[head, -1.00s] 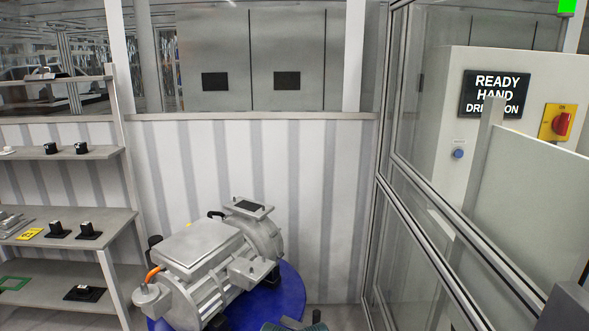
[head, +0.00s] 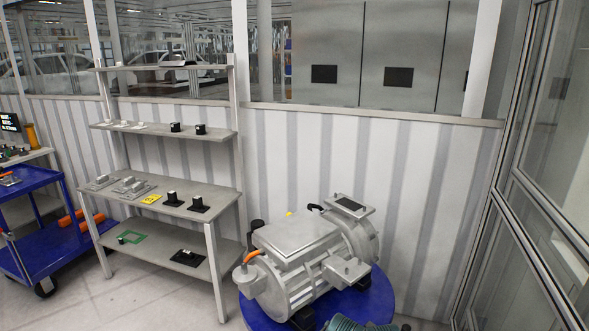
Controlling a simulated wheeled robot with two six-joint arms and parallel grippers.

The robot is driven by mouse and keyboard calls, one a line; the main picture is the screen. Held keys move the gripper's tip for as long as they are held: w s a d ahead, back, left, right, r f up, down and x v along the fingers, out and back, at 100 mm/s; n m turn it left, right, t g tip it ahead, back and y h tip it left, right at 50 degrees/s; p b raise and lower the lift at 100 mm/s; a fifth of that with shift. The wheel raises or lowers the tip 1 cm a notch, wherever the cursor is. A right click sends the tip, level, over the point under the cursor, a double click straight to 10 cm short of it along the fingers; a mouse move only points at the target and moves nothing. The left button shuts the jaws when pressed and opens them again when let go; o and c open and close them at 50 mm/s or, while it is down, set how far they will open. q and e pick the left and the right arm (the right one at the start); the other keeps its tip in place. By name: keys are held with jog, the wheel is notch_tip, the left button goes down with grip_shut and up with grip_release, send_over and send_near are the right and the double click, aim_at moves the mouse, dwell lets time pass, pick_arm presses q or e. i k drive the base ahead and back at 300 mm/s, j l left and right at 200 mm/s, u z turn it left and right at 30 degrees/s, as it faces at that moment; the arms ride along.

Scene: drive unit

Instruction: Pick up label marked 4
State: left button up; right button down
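A small yellow label (head: 151,199) with dark marking lies on the middle shelf (head: 190,220) of a grey rack, left of centre in the head view. Its marking is too small to read, so I cannot tell whether it is a 4. It lies between flat grey metal parts (head: 132,187) on its left and black knob-like parts (head: 172,198) on its right. Neither of my grippers is in view.
A grey drive unit (head: 295,245) stands on a round blue table (head: 375,300), right of the rack. A blue cart (head: 35,225) stands at the left. Glass framed panels (head: 535,200) close off the right. Floor in front of the rack is clear.

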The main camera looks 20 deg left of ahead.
aim_at(124, 123)
jog(key=i+j+u, duration=0.15)
jog(key=j+u, duration=0.25)
jog(key=i+j+u, duration=0.2)
jog(key=u, duration=0.2)
jog(key=i+j+u, duration=0.25)
jog(key=u, duration=0.15)
jog(key=i+j+u, duration=0.15)
jog(key=u, duration=0.25)
jog(key=i+j+u, duration=0.2)
jog(key=u, duration=0.15)
jog(key=i+u, duration=0.75)
jog(key=i+j+z, duration=0.15)
jog(key=i+z, duration=0.15)
jog(key=i, duration=0.6)
jog(key=i+l+z, duration=0.1)
jog(key=i+z, duration=0.25)
jog(key=z, duration=0.15)
jog(key=i+z, duration=0.35)
jog(key=z, duration=0.15)
jog(key=i+l+z, duration=0.15)
jog(key=i, duration=0.15)
jog(key=i+l+z, duration=0.15)
jog(key=i, duration=0.2)
jog(key=i+l+u, duration=0.3)
jog(key=i+l, duration=0.35)
